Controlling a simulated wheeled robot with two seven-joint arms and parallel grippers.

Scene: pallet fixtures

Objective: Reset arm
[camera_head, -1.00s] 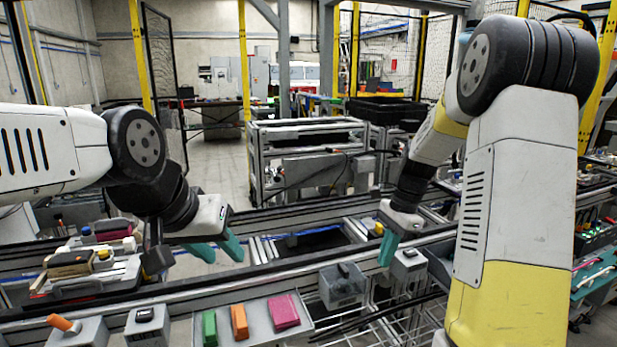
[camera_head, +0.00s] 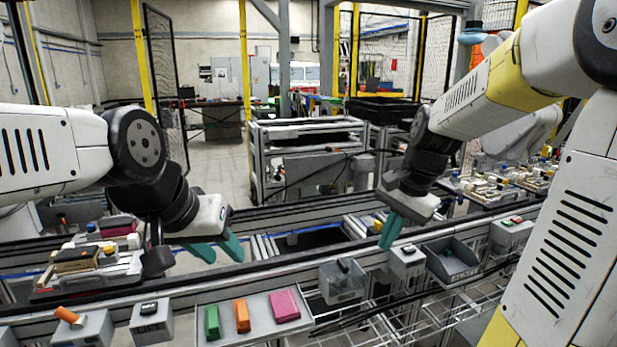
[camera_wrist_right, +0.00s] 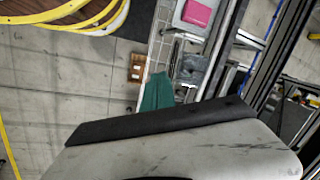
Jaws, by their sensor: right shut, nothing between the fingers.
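My left gripper (camera_head: 222,252) hangs over the conveyor at the left centre of the head view. Its two teal fingers are apart and nothing is between them. My right gripper (camera_head: 388,238) points down above the conveyor's near rail, right of centre. Its teal fingers are together and empty. No object is in either gripper.
A grey tray (camera_head: 258,338) holds green, orange and pink blocks at the front. A loaded pallet fixture (camera_head: 85,275) is at the left.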

